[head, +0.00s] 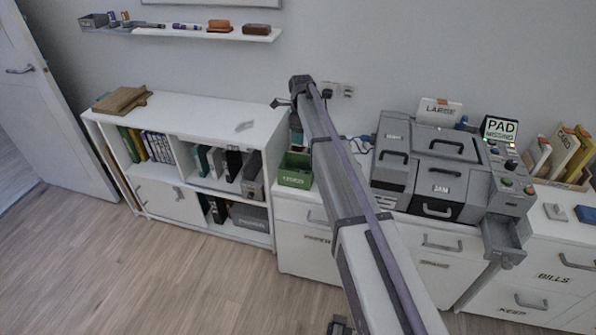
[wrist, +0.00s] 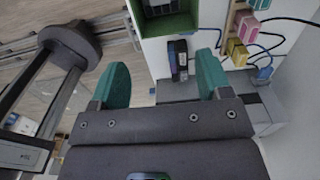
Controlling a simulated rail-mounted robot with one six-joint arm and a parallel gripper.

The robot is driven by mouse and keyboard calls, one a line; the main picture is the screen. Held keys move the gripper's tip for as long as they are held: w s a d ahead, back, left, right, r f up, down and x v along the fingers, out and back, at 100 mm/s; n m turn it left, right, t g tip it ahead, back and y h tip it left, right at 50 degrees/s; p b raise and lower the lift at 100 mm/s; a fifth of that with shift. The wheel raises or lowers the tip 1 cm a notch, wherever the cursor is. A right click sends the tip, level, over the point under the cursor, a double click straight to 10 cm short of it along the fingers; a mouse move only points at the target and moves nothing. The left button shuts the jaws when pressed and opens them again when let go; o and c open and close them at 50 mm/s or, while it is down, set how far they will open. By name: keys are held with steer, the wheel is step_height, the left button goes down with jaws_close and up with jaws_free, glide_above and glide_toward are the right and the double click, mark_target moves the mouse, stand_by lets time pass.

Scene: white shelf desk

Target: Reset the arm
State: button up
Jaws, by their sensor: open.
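My arm reaches up and away across the middle of the head view, bent at its far end. My gripper hangs there, small and partly hidden by the arm, above the desk near the green bin (head: 295,171). In the wrist view my gripper (wrist: 162,64) shows two teal fingers spread wide apart. Nothing is held between them. A small dark device (wrist: 178,60) shows beyond the gap, and the green bin (wrist: 168,22) is at the top of the wrist view.
A grey machine (head: 436,170) with a control panel stands right of the arm. A low white bookshelf (head: 215,125) is on the left, its top mostly clear. A wall shelf (head: 190,33) holds small items. Coloured plugs (wrist: 236,52) with cables are at the right in the wrist view.

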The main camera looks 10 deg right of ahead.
steer(key=s+n, duration=2.3)
steer(key=s, duration=1.7)
